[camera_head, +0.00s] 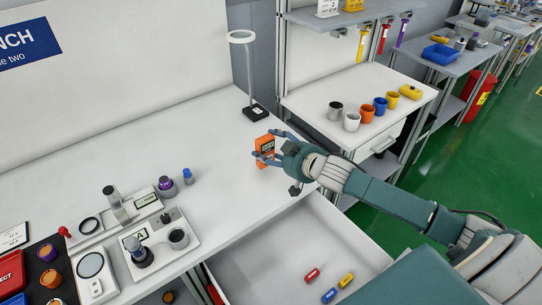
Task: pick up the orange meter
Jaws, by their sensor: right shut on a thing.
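The orange meter (264,147) is a small boxy device with a dark display, at the right part of the white bench top. My right gripper (268,151) comes in from the right and is shut on the orange meter, with its fingers around the meter's right side. The fingers hide part of the meter. I cannot tell whether the meter touches the bench or is slightly above it. My left gripper is not in view.
A ring lamp (255,112) stands behind the meter. An open drawer (245,255) below holds small red, blue and yellow items. Fixtures (160,243) and a purple-topped jar (167,186) stand at the left. The bench middle (190,140) is clear. Several cups, including an orange cup (367,114), stand on the side table.

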